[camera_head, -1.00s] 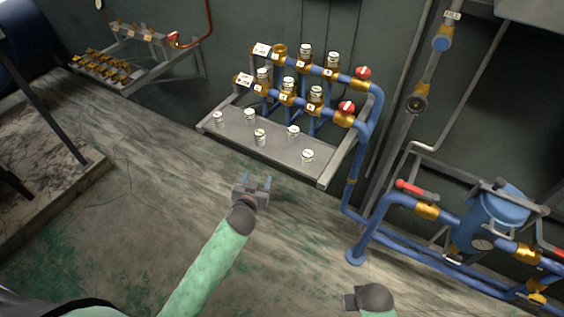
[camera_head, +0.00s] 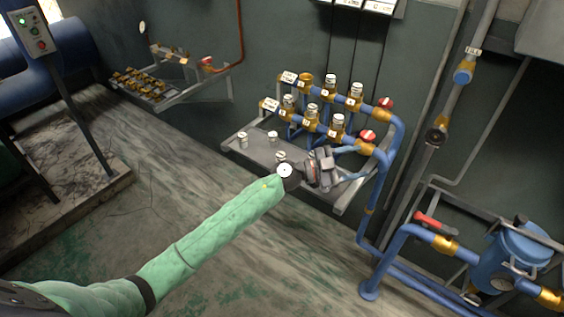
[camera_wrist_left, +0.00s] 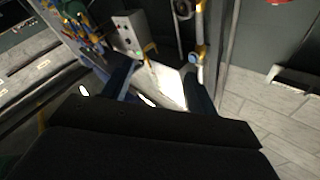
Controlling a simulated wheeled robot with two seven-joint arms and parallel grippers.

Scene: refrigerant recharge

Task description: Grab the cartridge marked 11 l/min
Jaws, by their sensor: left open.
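Small white-capped cartridges stand on the grey metal shelf (camera_head: 235,152): a left one (camera_head: 242,141), a back one (camera_head: 272,137) and a front one (camera_head: 281,157) beside my wrist. Markings are too small to read, so I cannot tell which says 11 l/min. My left gripper (camera_head: 357,163) is open over the shelf's right part, fingers pointing right. It hides the shelf there, where a cartridge stood earlier. In the left wrist view, both dark fingers (camera_wrist_left: 160,88) are spread, with no cartridge clearly between them. My right gripper is not in view.
Behind the shelf, two blue pipe rows with brass fittings hold several more cartridges (camera_head: 312,112); one upper brass fitting (camera_head: 306,80) looks empty. Red valve handles (camera_head: 368,135) sit at the row ends. A blue tank (camera_head: 508,260) stands at right. The floor in front is clear.

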